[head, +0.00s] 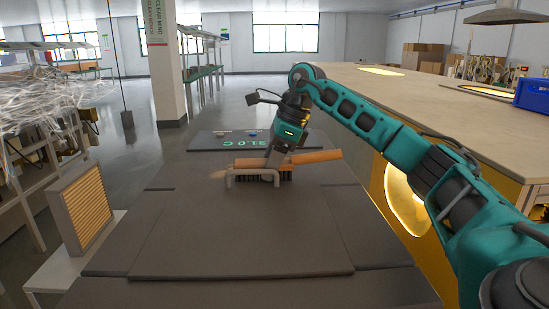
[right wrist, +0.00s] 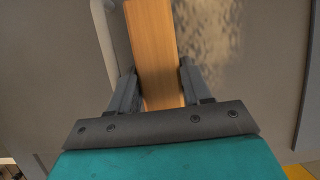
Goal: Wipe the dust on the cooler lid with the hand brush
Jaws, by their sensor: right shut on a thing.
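The cooler lid (head: 240,235) is a wide dark grey panel in the middle of the head view, with a pale bar handle (head: 250,173) near its far part. The hand brush (head: 315,157) has an orange-brown wooden back and dark bristles that face down at the lid just behind the handle. My right gripper (head: 279,160) is shut on the brush's wooden back, which also shows between the fingers in the right wrist view (right wrist: 154,50). A mottled tan dust patch (right wrist: 208,28) lies beside the brush there. I cannot tell whether the bristles touch the lid. My left gripper is out of view.
A wooden-topped counter (head: 430,100) with a yellow front runs along the right and bears a blue crate (head: 533,95). A slatted filter panel (head: 82,208) stands at the left on a white stand. A dark lettered panel (head: 215,142) lies beyond the brush.

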